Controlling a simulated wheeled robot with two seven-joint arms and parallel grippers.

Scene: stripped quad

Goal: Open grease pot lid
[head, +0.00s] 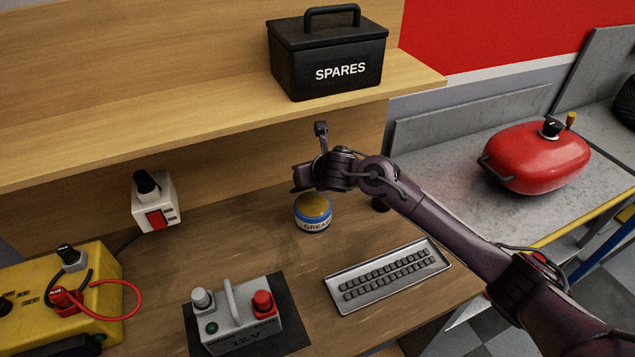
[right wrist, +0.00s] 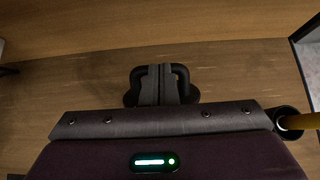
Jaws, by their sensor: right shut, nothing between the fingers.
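The grease pot (head: 312,214) stands upright on the wooden bench in the head view. It is a small round pot with a blue and white GREASE label and a yellow-brown top. I cannot tell whether that top is a lid or bare grease. My right gripper (head: 301,178) is above the pot, close to its top in the picture and seemingly apart from it. In the right wrist view its grey fingers (right wrist: 159,84) are together and empty, and the pot is not visible there. My left gripper is not in view.
A metal tray of small dark parts (head: 388,275) lies right of the pot. A grey 12 V unit (head: 235,320) and a yellow box (head: 100,275) stand left. A shelf (head: 200,130) with the SPARES box (head: 330,60) overhangs behind. A black holder (right wrist: 289,118) stands at the right.

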